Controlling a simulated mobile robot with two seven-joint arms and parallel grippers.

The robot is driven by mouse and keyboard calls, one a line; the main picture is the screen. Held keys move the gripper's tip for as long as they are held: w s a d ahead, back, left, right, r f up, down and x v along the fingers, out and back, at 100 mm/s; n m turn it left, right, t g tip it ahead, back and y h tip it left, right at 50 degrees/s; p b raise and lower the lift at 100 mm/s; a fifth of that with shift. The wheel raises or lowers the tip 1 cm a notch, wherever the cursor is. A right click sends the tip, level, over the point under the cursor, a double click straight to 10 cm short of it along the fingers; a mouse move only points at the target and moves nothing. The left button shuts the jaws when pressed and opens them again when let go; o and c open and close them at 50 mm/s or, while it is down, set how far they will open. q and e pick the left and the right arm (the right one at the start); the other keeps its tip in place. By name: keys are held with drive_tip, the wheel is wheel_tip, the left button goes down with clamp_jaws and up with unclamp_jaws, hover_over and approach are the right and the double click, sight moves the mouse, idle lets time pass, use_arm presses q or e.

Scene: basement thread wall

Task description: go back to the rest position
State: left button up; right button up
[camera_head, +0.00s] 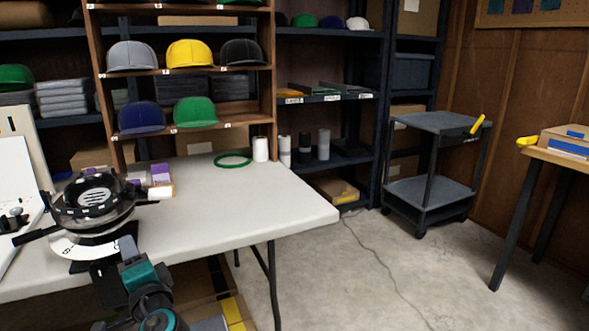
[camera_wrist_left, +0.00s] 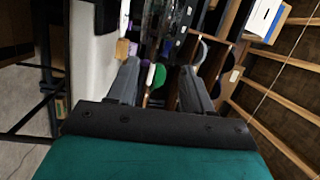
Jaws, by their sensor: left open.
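My left gripper (camera_head: 115,255) is in front of the white table's near edge, at the lower left of the head view. In the left wrist view its two grey fingers (camera_wrist_left: 158,85) stand apart with nothing between them, so it is open and empty. The teal and black arm comes up from the bottom of the head view. A round black device with a clear top (camera_head: 92,200) stands on the table just behind the gripper; I cannot tell the exact gap. My right gripper is not in view.
The white table (camera_head: 235,200) holds a green ring (camera_head: 233,160), a white spool (camera_head: 261,149) and small boxes. Behind it stands a wooden shelf of caps (camera_head: 190,53). A dark cart (camera_head: 435,122) and a wooden bench (camera_head: 560,156) are at right.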

use_arm(q)
drive_tip(key=s+d+f+g+h, duration=0.1)
drive_tip(key=s+d+f+h, duration=0.35)
drive_tip(key=f, duration=0.25)
drive_tip(key=s+d+f+h, duration=0.3)
drive_tip(key=d+f+h, duration=0.25)
drive_tip(key=f, duration=0.25)
drive_tip(key=s+d+f+n+g+h, duration=0.1)
drive_tip(key=s+d+f+n+h, duration=0.15)
drive_tip(key=s+d, duration=0.25)
drive_tip(key=s+d+f+n+g+h, duration=0.1)
drive_tip(key=s+d+n+h, duration=0.1)
drive_tip(key=s+d+h, duration=0.3)
drive_tip(key=s+a+r+y+p, duration=0.2)
drive_tip(key=s+r+p, duration=0.2)
drive_tip(key=r+p, duration=0.9)
drive_tip(key=p, duration=0.6)
drive_tip(key=shift+n, duration=0.35)
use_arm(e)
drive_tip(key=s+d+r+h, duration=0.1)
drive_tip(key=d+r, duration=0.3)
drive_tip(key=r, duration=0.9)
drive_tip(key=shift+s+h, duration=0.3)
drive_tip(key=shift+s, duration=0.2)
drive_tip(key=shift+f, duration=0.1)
